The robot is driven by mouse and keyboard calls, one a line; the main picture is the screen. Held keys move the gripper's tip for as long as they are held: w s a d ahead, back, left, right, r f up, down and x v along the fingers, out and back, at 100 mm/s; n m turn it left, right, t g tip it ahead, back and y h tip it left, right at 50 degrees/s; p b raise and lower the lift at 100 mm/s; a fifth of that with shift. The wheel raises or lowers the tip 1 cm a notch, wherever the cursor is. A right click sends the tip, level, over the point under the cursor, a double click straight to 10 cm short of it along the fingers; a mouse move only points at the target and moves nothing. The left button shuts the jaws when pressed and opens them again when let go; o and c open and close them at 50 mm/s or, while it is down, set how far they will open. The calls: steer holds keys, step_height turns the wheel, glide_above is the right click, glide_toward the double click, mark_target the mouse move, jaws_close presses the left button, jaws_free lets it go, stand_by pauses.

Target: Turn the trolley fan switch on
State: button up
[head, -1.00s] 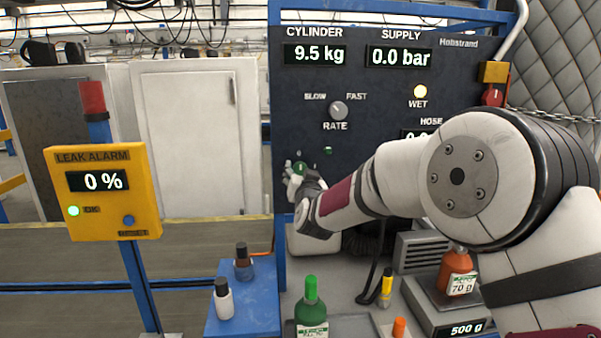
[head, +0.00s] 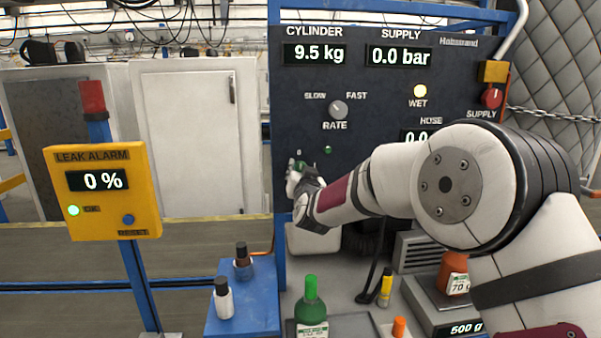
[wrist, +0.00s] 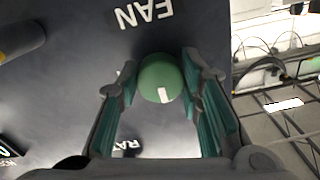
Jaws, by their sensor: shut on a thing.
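The fan switch is a round green knob (wrist: 160,78) with a short white mark on its face, on the dark panel. The upside-down word FAN stands above it in the wrist view. My gripper (wrist: 160,100) has its two green-padded fingers on either side of the knob and is shut on it. The white mark lies on the knob's side away from the FAN label. In the head view my gripper (head: 298,174) is at the panel's lower left edge, and the knob (head: 299,165) is partly hidden by it.
The dark panel (head: 300,100) carries a RATE knob (head: 338,110), a lit yellow WET lamp (head: 420,91) and a red supply knob (head: 491,98). A yellow leak alarm box (head: 100,215) stands left. Below are a green bottle (head: 310,303) and a scale (head: 440,312).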

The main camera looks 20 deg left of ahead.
steer(key=shift+m, duration=0.3)
steer(key=m+b, duration=0.2)
steer(key=m, duration=0.1)
steer(key=shift+w+m+b, duration=0.1)
steer(key=shift+m+b, duration=0.3)
steer(key=m+b, duration=0.4)
steer(key=m, duration=0.1)
steer(key=shift+f, duration=0.1)
steer(key=m+b, duration=0.5)
steer(key=shift+m, duration=0.3)
steer(key=shift+m+b, duration=1.4)
steer(key=shift+b, duration=0.05)
steer(key=o, duration=1.2)
steer(key=shift+r, duration=0.2)
